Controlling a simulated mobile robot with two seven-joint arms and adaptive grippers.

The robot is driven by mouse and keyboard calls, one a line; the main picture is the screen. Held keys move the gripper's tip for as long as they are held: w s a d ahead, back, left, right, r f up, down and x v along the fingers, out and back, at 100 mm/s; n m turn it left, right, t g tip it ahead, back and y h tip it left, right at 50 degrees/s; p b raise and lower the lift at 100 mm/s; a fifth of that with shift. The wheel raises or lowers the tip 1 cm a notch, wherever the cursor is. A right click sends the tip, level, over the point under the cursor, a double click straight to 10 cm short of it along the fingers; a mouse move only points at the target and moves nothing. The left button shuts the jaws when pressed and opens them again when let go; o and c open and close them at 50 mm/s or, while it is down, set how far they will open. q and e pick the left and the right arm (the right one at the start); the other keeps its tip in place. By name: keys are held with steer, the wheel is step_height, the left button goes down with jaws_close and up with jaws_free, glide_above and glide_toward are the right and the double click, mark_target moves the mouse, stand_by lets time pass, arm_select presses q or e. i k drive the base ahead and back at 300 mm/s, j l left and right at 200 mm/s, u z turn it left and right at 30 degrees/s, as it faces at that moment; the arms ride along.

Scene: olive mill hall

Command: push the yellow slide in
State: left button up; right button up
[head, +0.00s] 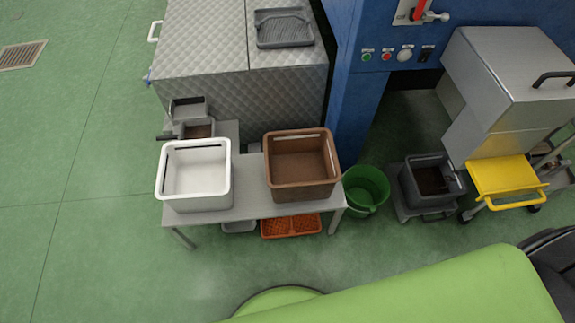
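The yellow slide (503,174) is at the right of the head view. It sticks out from under the front of a grey metal hopper machine (515,75), sloping toward me. A yellow bar handle runs along its near edge. Its far end is hidden under the machine's housing. Neither of my grippers shows in this view, and nothing is seen touching the slide.
A low grey table (248,190) holds a white bin (197,203) and a brown bin (301,187). A green bucket (365,190) and a dark grey crate (430,182) stand left of the slide. Green floor is clear at left.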

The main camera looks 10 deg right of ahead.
mark_target(509, 175)
steer(key=z, duration=2.35)
